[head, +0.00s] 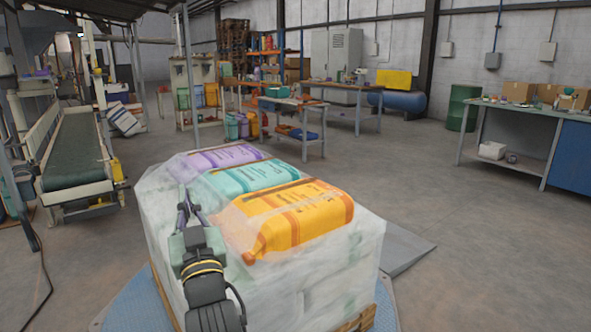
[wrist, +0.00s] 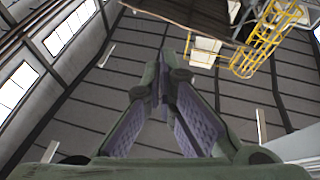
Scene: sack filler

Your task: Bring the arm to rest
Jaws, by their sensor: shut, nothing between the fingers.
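My gripper (head: 184,208) is in front of the left side of a wrapped pallet load (head: 330,262) in the head view, pointing upward. Its fingers meet at the tips in the wrist view (wrist: 163,60), with nothing between them. On top of the load lie a purple sack (head: 222,157), a teal sack (head: 250,178) and an orange sack (head: 300,215). My gripper holds none of them. Whether it touches the wrap cannot be told.
A belt conveyor (head: 75,150) stands at the left. Workbenches (head: 292,117) with items stand at the back, and another bench (head: 515,120) is at the right. A green drum (head: 462,108) stands near it. The floor right of the load is mostly clear.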

